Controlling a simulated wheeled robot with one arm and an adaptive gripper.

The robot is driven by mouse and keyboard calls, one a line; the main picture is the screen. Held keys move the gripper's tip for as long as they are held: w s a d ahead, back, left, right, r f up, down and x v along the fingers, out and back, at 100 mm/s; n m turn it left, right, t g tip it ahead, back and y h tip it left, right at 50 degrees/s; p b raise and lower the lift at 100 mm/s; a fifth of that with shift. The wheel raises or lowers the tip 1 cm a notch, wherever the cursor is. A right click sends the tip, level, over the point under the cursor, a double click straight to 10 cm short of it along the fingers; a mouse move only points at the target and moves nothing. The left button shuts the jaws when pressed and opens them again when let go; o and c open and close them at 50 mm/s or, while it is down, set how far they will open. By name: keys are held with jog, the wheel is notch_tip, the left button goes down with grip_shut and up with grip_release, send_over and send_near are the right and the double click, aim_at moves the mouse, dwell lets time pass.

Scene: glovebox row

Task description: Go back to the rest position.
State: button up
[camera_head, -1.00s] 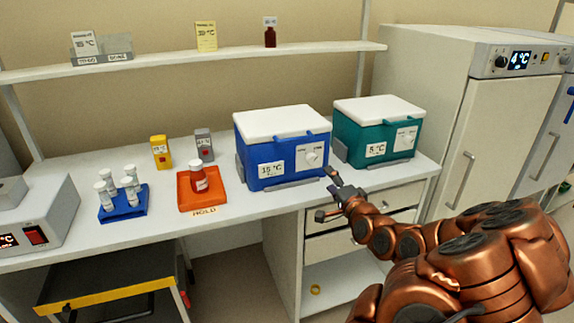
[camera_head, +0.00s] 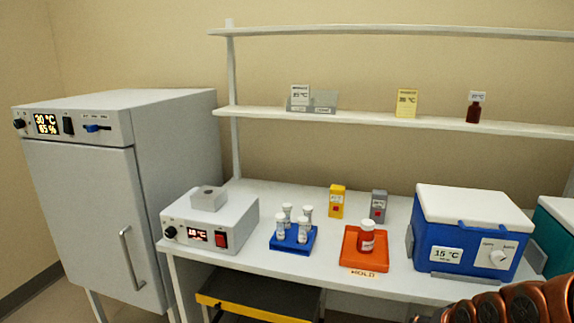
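Only part of my copper-coloured arm shows, at the bottom right corner of the head view. My gripper is outside the picture, so I cannot see whether it holds anything. The bench (camera_head: 330,275) stands ahead. A blue cool box (camera_head: 432,240) with a closed white lid and a 15 °C label stands right of the tray.
A blue rack (camera_head: 284,246) holds several white-capped vials. Left of it are a grey heater block (camera_head: 238,222) and a cabinet (camera_head: 85,200) reading 30 °C. A teal box (camera_head: 556,232) is cut off at right. A yellow-edged cart (camera_head: 250,308) sits under the bench.

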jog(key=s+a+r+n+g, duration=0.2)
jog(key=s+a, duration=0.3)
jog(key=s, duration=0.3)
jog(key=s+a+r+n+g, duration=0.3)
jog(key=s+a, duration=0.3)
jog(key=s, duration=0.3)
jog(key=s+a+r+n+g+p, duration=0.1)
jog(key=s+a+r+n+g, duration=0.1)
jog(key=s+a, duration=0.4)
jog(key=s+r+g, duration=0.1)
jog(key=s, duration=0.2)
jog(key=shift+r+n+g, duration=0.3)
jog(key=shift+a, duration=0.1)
